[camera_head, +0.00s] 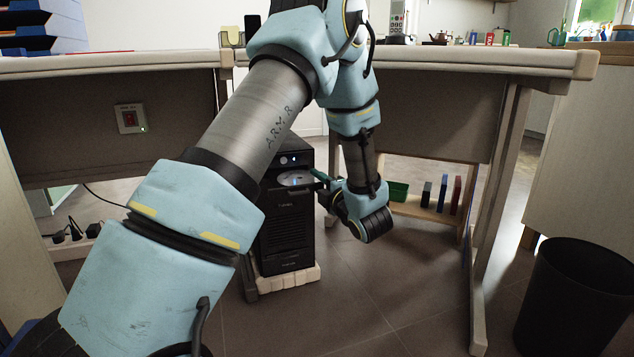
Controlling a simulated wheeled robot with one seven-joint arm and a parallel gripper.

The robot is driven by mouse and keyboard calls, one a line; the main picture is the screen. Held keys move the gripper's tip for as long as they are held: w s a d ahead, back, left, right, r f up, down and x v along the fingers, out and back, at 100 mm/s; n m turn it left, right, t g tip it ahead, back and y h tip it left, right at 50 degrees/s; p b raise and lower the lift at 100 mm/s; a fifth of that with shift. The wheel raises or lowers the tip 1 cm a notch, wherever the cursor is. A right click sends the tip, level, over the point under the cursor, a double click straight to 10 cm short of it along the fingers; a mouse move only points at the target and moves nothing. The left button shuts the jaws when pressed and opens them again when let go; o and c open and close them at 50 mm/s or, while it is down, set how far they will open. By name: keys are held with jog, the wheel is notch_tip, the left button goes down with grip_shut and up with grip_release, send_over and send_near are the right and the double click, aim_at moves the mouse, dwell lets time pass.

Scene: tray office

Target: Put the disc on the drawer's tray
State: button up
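A black computer tower (287,222) stands under the desk, partly behind my arm. Near the top of its front, a silvery round disc (296,179) shows at the drawer's tray; the tray's rim is too small to make out clearly. I cannot tell if the disc lies flat on the tray or is just above it. My gripper (317,174) is right of the tower's front, its dark green fingers pointing left at the disc's right edge. The fingertips are too small to show whether they are open or shut on the disc.
Desks (450,62) span above the tower, with a desk leg (492,200) to the right. A low wooden shelf (425,210) holds books and a green box behind my gripper. A black bin (575,298) stands at the lower right. The floor in front is clear.

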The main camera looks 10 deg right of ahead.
jog(key=shift+r, duration=0.1)
jog(key=shift+s+d+r+p, duration=0.1)
jog(key=shift+s+d+p, duration=0.05)
jog(key=shift+s+p, duration=0.2)
jog(key=p+v, duration=0.4)
jog(key=v, duration=0.7)
jog(key=shift+s, duration=0.15)
